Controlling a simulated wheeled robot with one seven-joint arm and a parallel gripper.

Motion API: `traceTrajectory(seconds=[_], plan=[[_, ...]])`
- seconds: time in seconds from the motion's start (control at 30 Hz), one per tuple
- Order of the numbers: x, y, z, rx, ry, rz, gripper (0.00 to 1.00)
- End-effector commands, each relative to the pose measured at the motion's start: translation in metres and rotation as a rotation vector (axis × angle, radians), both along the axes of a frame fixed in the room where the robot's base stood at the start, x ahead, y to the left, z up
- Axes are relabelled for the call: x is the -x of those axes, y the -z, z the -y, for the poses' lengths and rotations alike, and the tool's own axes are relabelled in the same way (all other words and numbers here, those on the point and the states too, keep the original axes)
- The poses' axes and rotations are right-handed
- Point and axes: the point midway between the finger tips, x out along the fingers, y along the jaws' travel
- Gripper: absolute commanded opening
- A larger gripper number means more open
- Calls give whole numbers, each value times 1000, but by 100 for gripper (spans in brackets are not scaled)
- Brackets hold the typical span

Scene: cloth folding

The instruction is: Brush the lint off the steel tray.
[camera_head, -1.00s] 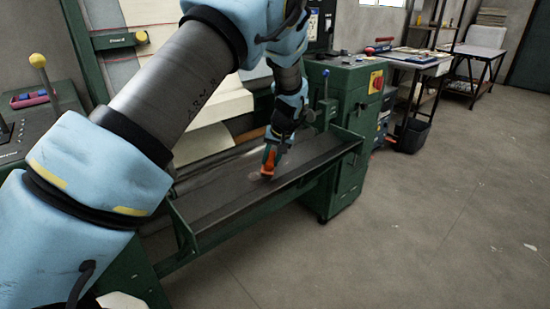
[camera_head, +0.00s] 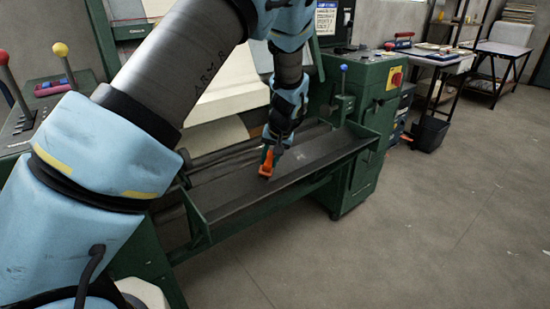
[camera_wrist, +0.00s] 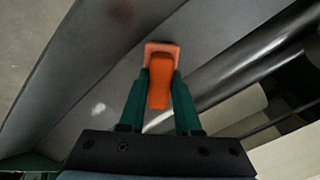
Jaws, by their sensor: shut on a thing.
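The steel tray (camera_head: 232,192) is a long, dark grey trough along the front of the green machine. My gripper (camera_head: 269,157) is over its middle, pointing down, shut on an orange brush (camera_head: 266,169). In the wrist view the brush (camera_wrist: 159,88) sits between the two green fingers of my gripper (camera_wrist: 162,78), its paler end farther out. The brush end is at the tray surface (camera_wrist: 90,62); I cannot tell whether it touches. A small pale patch, perhaps lint (camera_wrist: 98,109), shows left of the fingers. A blurred dark reddish patch (camera_wrist: 125,12) lies beyond the brush.
Rollers and pale cloth (camera_head: 222,135) lie behind the tray. A green control cabinet (camera_head: 362,95) with a blue-knobbed lever stands at its right end. Levers with red and yellow knobs (camera_head: 60,50) are at the left. The floor (camera_head: 430,220) in front is clear.

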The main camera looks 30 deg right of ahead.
Motion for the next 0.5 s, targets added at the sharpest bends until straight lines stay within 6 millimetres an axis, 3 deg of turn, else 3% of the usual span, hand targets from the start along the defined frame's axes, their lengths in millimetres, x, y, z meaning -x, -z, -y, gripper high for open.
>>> traceTrajectory(seconds=[0.2,0.5], plan=[[3,0,-12,0,1,-1,0],[3,-1,-12,1,1,0,0]])
